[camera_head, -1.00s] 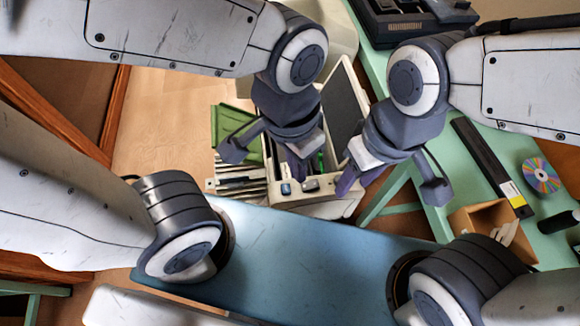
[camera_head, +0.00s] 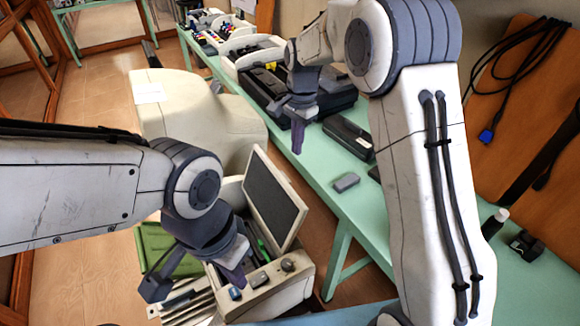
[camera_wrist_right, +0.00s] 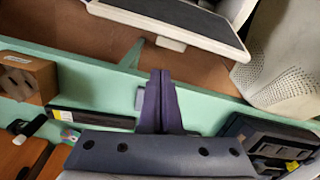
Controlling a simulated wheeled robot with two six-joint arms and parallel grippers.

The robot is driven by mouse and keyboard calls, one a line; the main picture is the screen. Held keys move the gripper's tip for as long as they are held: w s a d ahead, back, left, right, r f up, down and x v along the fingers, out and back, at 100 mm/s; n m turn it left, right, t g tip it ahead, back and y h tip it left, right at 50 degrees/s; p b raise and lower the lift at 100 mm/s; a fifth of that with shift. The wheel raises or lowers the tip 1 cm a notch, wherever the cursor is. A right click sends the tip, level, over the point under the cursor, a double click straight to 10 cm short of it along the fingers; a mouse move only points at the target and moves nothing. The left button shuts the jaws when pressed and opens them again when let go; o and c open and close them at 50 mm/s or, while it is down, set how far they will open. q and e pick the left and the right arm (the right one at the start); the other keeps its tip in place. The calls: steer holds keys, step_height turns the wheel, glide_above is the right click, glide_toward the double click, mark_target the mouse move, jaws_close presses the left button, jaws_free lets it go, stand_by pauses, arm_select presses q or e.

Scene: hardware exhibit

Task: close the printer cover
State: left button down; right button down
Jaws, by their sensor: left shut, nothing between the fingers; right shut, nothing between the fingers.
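The beige printer (camera_head: 290,292) stands on the floor beside the green table. Its cover (camera_head: 275,197), a dark panel in a beige frame, stands raised and tilted open, and the interior shows beneath it. The underside or edge of the cover also appears at the top of the right wrist view (camera_wrist_right: 185,15). My left gripper (camera_head: 236,278) is shut and empty, low over the printer's open front, left of the cover; I cannot tell whether it touches the printer. My right gripper (camera_head: 297,140) is shut and empty above the table, apart from the cover. Its purple fingers show in the wrist view (camera_wrist_right: 160,92).
The green table (camera_head: 330,205) runs along the right with dark devices (camera_head: 345,135) and a small grey block (camera_head: 346,182) on it. A large beige machine (camera_head: 200,115) stands behind the printer. A green tray (camera_head: 155,255) lies left of it. Wooden floor is open at far left.

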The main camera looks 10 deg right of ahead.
step_height(320, 180, down, 10)
steer(key=w+a+m+p, duration=0.1)
steer(key=m+p, duration=0.1)
steer(key=p, duration=0.2)
steer(key=shift+w+f, duration=0.15)
steer(key=shift+w, duration=0.1)
steer(key=shift+a, duration=0.1)
stand_by(0.4)
